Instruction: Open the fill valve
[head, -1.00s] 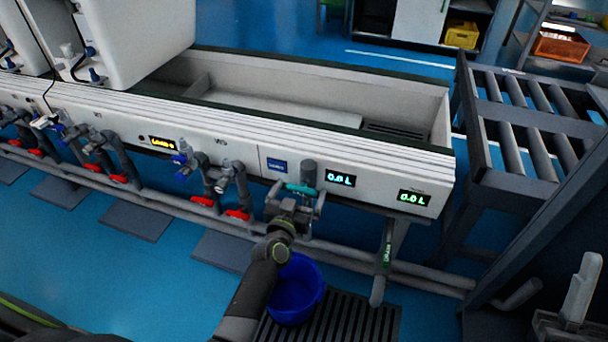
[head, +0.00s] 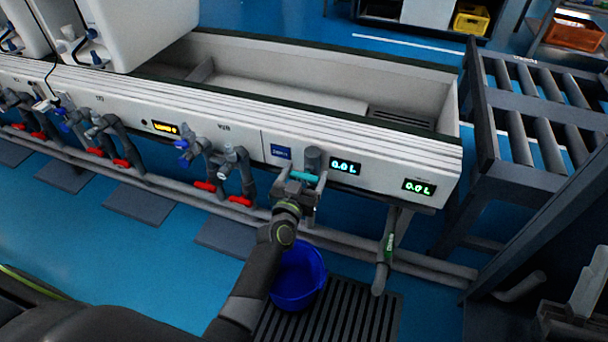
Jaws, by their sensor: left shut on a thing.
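The fill valve appears to be the one with a teal handle (head: 303,177), below a grey cylinder (head: 313,158) on the front of the white trough. My left gripper (head: 299,187) is at this valve, shut on the teal handle, and its fingers partly hide the valve body. The handle lies roughly sideways along the trough front. The two green displays (head: 345,166) beside it both read 0.0 L. My right gripper is not in view.
A blue bucket (head: 299,276) stands under my left arm at a dark floor grate (head: 345,325). Grey pipes run low along the trough (head: 400,152). Other valves with red and blue handles (head: 205,186) are to the left. A roller conveyor (head: 530,115) stands right.

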